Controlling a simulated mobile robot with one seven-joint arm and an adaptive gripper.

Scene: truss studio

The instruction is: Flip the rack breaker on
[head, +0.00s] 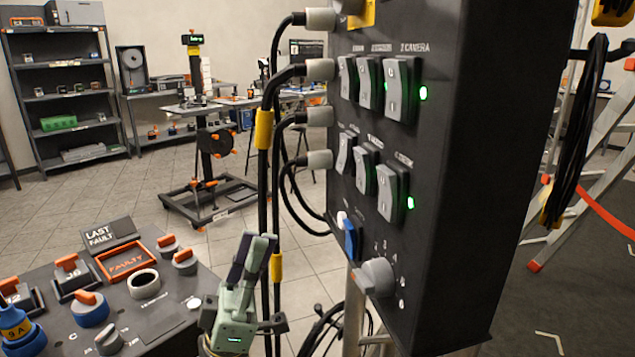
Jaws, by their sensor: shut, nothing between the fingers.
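A black power panel (440,190) stands upright right of centre and carries two rows of grey rocker switches. The upper right rocker (399,90) is under a label ending in "CAMERA". The lower right rocker (389,193) is below it. Green lights glow beside both right-hand rockers. A blue switch (351,238) and a grey rotary knob (376,277) sit lower on the same face. Most labels are too small to read, so I cannot tell which switch is the rack breaker. My gripper (258,244) is shut and empty, fingers up, low and left of the panel, apart from it in the picture.
Black cables (264,190) hang along the panel's left side, close to my gripper. A ladder (590,150) stands at right.

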